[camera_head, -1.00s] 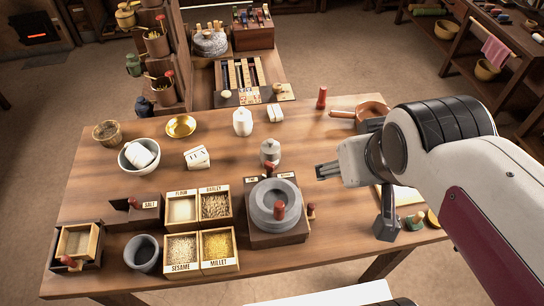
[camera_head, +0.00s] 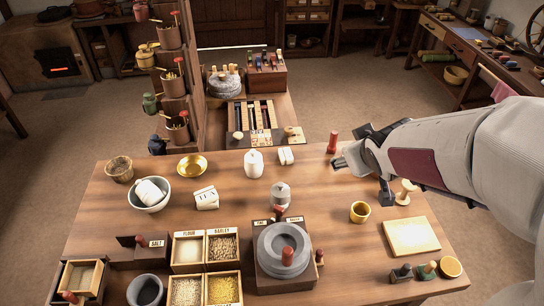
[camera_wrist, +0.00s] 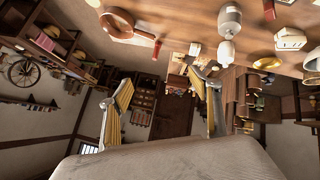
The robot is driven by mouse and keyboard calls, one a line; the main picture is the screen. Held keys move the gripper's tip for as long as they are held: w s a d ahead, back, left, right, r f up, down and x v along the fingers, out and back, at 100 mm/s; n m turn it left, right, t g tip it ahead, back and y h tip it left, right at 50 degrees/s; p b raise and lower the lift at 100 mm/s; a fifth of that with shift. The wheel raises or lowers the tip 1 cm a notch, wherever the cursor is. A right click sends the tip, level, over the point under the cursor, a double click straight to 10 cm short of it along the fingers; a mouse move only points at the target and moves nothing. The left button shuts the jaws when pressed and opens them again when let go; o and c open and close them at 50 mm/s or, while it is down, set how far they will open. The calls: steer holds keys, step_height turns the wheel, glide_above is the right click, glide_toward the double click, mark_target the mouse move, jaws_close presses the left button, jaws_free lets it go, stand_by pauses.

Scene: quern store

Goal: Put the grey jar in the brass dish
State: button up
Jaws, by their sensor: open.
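The grey jar (camera_head: 281,196), with a rounded lid, stands upright at the middle of the table, just behind the hand mill. It also shows in the upside-down wrist view (camera_wrist: 230,18). The brass dish (camera_head: 193,166) is a shallow, shiny, empty-looking bowl at the table's back left; the wrist view shows it at the right (camera_wrist: 268,63). My gripper (camera_head: 338,163) is right of and behind the grey jar, apart from it. In the wrist view its fingers (camera_wrist: 165,105) are spread with nothing between them.
A white jar (camera_head: 253,164) stands between the grey jar and the dish. The hand mill (camera_head: 284,250) is in front. A red mill (camera_head: 333,142) stands close behind my gripper.

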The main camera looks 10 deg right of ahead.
steer(key=w+f+n+y, duration=0.1)
steer(key=w+f+n, duration=0.1)
steer(key=w+f, duration=0.4)
steer(key=n+y, duration=0.4)
steer(key=y, duration=0.6)
glide_toward(288, 195)
steer(key=shift+t, duration=0.4)
steer(key=shift+s+f+x, duration=0.1)
steer(key=shift+f+x, duration=0.05)
steer(key=shift+x, duration=1.25)
steer(key=shift+s+f+x, duration=0.15)
steer(key=shift+x, duration=1.25)
steer(key=shift+a, duration=0.1)
steer(key=shift+x, duration=1.3)
steer(key=shift+w, duration=0.1)
steer(key=shift+x, duration=2.55)
